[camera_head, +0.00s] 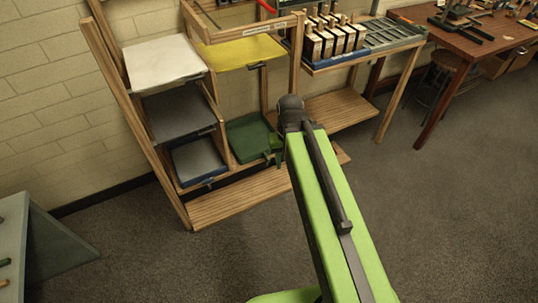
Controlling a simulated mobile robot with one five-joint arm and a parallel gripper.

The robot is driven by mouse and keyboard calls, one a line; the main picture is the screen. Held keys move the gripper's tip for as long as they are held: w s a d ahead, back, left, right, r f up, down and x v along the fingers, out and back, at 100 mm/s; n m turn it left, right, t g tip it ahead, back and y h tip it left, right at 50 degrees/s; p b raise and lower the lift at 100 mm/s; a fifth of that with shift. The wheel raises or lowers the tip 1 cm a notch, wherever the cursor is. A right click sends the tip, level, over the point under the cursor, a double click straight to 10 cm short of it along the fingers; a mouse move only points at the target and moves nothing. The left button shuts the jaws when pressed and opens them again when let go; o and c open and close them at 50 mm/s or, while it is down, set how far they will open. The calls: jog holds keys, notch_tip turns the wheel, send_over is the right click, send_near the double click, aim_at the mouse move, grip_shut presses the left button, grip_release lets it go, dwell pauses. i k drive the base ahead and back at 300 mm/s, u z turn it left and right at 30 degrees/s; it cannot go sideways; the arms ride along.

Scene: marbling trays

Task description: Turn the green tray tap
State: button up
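The green tray (245,135) sits in the lower right compartment of a wooden rack. Small dark green parts (275,148) show at its right front edge, beside my arm. I cannot tell whether they are the tray's tap or part of my arm. My bright green arm reaches up from the bottom of the view, and its dark far joint is just right of the green tray in the picture. My gripper cannot be made out; it seems hidden behind my arm.
The wooden rack (158,165) also holds a white tray (162,62), a dark grey tray (178,112), a blue-edged tray (198,158) and a yellow tray (240,53). A bench with wooden blocks (335,38) stands right of it. Carpet is clear in front.

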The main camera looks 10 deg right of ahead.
aim_at(267, 156)
jog(key=i, duration=0.95)
